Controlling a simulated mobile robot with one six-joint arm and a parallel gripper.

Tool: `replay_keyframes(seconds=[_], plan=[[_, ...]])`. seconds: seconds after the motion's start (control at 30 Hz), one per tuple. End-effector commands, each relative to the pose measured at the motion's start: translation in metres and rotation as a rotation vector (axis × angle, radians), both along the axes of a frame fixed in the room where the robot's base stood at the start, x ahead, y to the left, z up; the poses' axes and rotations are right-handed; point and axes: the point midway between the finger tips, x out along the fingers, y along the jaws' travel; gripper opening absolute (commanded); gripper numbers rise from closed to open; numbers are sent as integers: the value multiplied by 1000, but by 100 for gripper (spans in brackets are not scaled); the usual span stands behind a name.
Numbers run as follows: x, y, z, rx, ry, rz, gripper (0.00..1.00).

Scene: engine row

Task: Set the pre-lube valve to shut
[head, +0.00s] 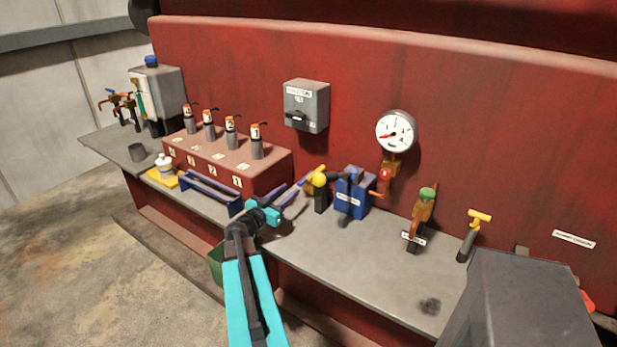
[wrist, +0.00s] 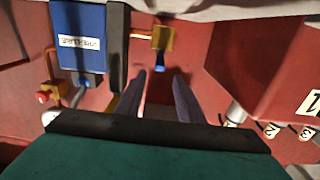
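A small brass valve (wrist: 153,38) with a short blue handle (wrist: 160,68) sits on a brass pipe beside a blue box in the wrist view. I take it for the pre-lube valve. The handle points down the picture, across the pipe. The blue box (head: 352,193) has a white label, upside down in the wrist view (wrist: 80,42) and hard to read. My gripper (head: 309,178) is open and empty, its two purple fingers (wrist: 165,80) apart, with the handle beyond and between their tips.
A red-brown block (head: 240,162) with several numbered levers and a blue rail (head: 208,192) lie to the left. A gauge (head: 396,131) is right. Bench (head: 345,265) in front is mostly clear.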

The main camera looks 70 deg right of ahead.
Motion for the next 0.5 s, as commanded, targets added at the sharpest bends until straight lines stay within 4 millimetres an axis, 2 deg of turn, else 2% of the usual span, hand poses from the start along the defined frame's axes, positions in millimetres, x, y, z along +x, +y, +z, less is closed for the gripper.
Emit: replay_keyframes(seconds=[0.5], plan=[[-14, -56, 1, 0, 1, -2, 34]])
